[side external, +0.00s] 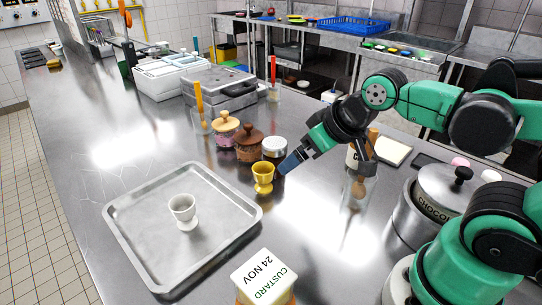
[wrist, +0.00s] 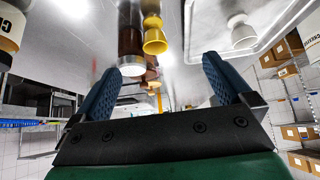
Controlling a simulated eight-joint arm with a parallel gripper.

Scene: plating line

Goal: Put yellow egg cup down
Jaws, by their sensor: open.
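The yellow egg cup (side external: 263,176) stands upright on the steel counter, just right of the metal tray (side external: 236,233). A white egg cup (side external: 183,210) stands on that tray. My gripper (side external: 290,162) has blue fingers and is close to the right of the yellow egg cup. In the wrist view my gripper (wrist: 172,70) is open, with nothing held between its fingers. The yellow egg cup (wrist: 154,40) shows beyond the fingertips there, apart from them. The white egg cup (wrist: 241,33) and the tray (wrist: 187,25) show at the upper right.
Two wooden-lidded jars (side external: 249,146) and a white-lidded jar (side external: 275,147) stand close behind the yellow egg cup. A custard container (side external: 264,279) is in front. A lidded pot (side external: 442,192) stands at right. Bare tray surface surrounds the white egg cup.

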